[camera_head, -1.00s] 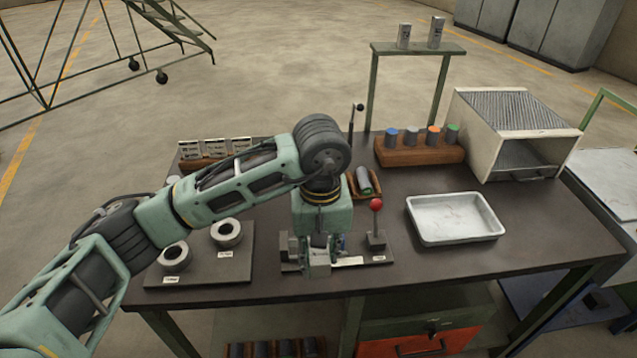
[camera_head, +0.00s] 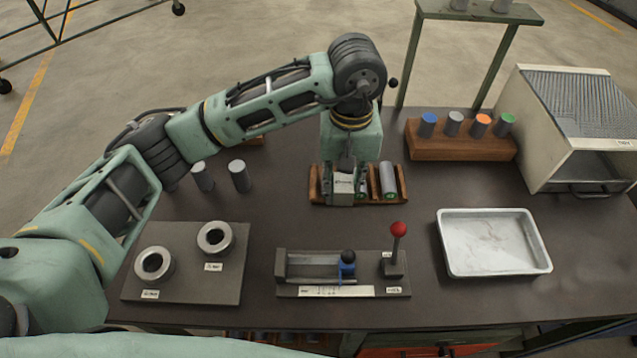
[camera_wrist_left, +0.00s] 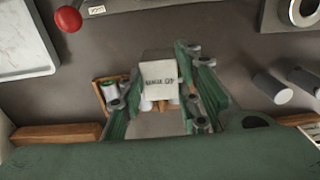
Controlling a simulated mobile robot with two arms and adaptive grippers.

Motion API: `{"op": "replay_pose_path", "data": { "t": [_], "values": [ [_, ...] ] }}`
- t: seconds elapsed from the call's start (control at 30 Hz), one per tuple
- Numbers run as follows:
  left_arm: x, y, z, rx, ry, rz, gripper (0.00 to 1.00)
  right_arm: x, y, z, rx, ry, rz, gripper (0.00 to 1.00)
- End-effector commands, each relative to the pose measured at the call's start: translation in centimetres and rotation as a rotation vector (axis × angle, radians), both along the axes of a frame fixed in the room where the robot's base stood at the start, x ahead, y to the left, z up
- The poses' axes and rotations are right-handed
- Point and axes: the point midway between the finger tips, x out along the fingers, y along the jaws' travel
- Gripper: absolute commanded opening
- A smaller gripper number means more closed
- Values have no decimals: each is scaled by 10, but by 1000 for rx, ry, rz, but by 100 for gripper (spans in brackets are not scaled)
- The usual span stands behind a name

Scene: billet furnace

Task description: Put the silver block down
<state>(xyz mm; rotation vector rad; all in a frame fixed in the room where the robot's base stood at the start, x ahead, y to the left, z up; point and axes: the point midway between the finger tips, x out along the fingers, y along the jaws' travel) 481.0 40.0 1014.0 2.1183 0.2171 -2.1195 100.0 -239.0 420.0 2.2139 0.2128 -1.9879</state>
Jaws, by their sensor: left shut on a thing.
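My left gripper (camera_head: 348,178) points down, shut on a silver block (camera_head: 344,193) with small dark lettering on it. In the left wrist view the block (camera_wrist_left: 159,78) sits between the fingers (camera_wrist_left: 160,95). In the head view the block overlaps the small wooden rack (camera_head: 317,187) that holds grey cylinders, and I cannot tell whether it touches the rack. The gripper and block hide part of that rack. My right gripper is not in view.
In front lies a fixture (camera_head: 318,268) with a blue-collared black knob and a red-knobbed lever (camera_head: 397,247). A ring plate (camera_head: 190,285) is left, with grey cylinders (camera_head: 240,176) behind. Right are a white tray (camera_head: 455,262), a coloured-cylinder rack (camera_head: 460,148) and a furnace box (camera_head: 560,130).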

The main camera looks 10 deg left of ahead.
Motion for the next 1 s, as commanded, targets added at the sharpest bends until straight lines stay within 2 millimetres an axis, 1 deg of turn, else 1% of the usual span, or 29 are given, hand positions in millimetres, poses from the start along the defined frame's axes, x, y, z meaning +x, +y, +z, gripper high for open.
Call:
{"op": "replay_pose_path", "data": {
  "t": [0.03,0.1,0.2,0.27,0.4,0.5,0.67,0.83,0.9,1.0],
  "values": [
    [-2,9,-2,1,4,4,0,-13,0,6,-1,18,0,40],
    [-5,24,-10,4,6,6,0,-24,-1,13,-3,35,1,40],
    [-10,48,-23,4,7,6,0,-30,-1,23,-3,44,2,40],
    [-12,61,-31,4,6,7,0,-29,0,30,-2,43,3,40],
    [-17,89,-49,4,4,5,0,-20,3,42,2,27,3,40],
    [-18,102,-58,3,3,3,0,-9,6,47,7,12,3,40],
    [-19,109,-67,1,1,1,0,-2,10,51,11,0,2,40],
    [-20,108,-90,0,5,1,0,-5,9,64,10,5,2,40],
    [-20,109,-99,0,3,2,0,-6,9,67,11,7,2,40],
    [-19,109,-105,1,-1,0,0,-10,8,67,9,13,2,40]
  ]
}}
